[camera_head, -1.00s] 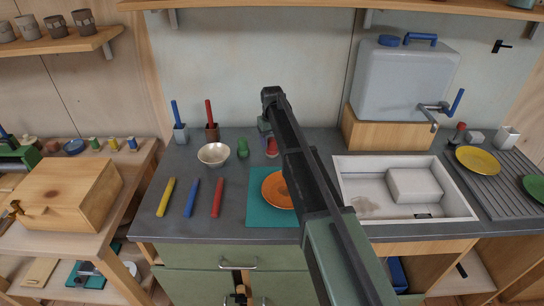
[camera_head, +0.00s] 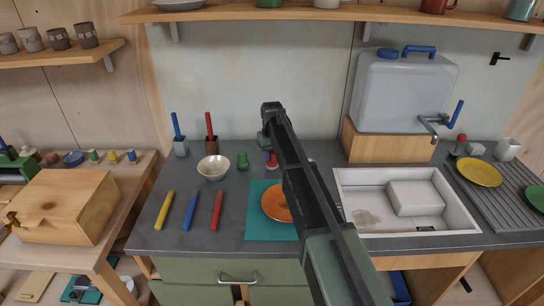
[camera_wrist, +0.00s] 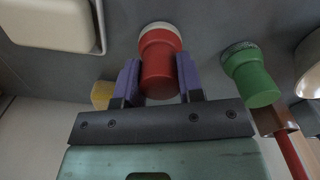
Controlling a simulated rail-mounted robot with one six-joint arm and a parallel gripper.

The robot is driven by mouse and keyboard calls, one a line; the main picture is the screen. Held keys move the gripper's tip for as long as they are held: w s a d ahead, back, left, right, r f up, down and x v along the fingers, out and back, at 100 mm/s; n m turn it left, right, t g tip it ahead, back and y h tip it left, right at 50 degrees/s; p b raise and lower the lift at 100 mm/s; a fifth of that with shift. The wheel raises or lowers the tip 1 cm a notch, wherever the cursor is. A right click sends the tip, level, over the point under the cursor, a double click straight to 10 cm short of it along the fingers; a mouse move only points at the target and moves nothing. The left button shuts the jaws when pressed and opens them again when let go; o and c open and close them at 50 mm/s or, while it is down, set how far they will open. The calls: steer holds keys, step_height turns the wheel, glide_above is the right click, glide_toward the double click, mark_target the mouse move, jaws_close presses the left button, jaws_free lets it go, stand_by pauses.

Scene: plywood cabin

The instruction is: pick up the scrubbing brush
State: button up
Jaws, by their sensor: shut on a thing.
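The scrubbing brush (camera_wrist: 161,62) is red, with a rounded, stepped body and a pale rim at its wide end. In the wrist view it stands between the purple fingers of my gripper (camera_wrist: 158,75), which is shut on it from both sides. In the head view only a small red part of the brush (camera_head: 272,159) shows at the back of the counter, beside my arm. My arm hides the rest. I cannot tell whether its wide end touches the counter.
A similar green thing (camera_head: 242,160) with a dark rim stands close left of the brush. A pale bowl (camera_head: 213,167) stands further left. An orange plate (camera_head: 275,203) lies on a teal mat (camera_head: 263,230) in front. The sink (camera_head: 352,208) is right. A yellow thing (camera_wrist: 102,93) is close by.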

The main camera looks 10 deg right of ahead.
mark_target(272, 151)
step_height(272, 151, up, 20)
steer(key=p, duration=1.9)
steer(key=shift+f, duration=0.15)
